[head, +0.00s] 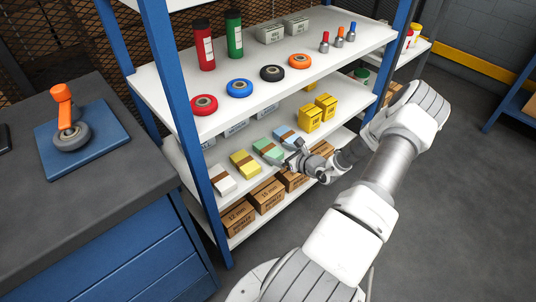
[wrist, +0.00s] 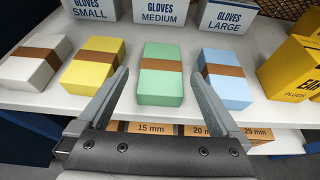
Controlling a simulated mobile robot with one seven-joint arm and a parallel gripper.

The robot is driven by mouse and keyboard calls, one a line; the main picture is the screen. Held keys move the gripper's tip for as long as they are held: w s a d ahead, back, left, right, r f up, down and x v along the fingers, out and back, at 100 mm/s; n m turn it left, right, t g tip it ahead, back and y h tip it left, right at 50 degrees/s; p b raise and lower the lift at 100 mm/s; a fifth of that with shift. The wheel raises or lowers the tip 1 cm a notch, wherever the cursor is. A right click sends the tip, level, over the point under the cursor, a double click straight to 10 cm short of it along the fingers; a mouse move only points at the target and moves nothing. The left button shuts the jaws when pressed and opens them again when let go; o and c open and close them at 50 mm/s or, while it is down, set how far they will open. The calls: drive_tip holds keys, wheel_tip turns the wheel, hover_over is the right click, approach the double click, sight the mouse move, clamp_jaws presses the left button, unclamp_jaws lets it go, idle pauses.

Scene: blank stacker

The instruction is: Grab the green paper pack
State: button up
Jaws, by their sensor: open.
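The green paper pack (wrist: 160,84) lies flat on a white shelf, with a brown band around its middle. In the wrist view it stands in the centre, just beyond my gripper (wrist: 159,82). My gripper is open and empty, with one finger to each side of the pack's near end; I cannot tell whether they touch it. In the head view the green pack (head: 267,149) lies on the middle shelf, and my gripper (head: 285,157) is close to its near right side.
A yellow pack (wrist: 95,62) and a white pack (wrist: 32,61) lie to the left, a blue pack (wrist: 224,80) close on the right. Glove boxes (wrist: 163,11) stand behind. Yellow earplug boxes (wrist: 290,70) stand far right. Cardboard boxes (head: 268,193) fill the shelf below. Another shelf (head: 290,80) is above.

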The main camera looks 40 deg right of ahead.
sight(271, 150)
drive_tip(key=shift+w+f, duration=0.25)
drive_tip(key=shift+w, duration=0.35)
drive_tip(key=b+x, duration=0.1)
drive_tip(key=x, duration=0.1)
drive_tip(key=f+b+x, duration=0.1)
drive_tip(key=x, duration=0.1)
drive_tip(key=shift+w+f+b, duration=0.1)
drive_tip(key=shift+w+b, duration=0.05)
drive_tip(key=shift+b, duration=0.25)
drive_tip(key=shift+w, duration=0.25)
drive_tip(key=c, duration=1.3)
drive_tip(key=shift+c, duration=0.2)
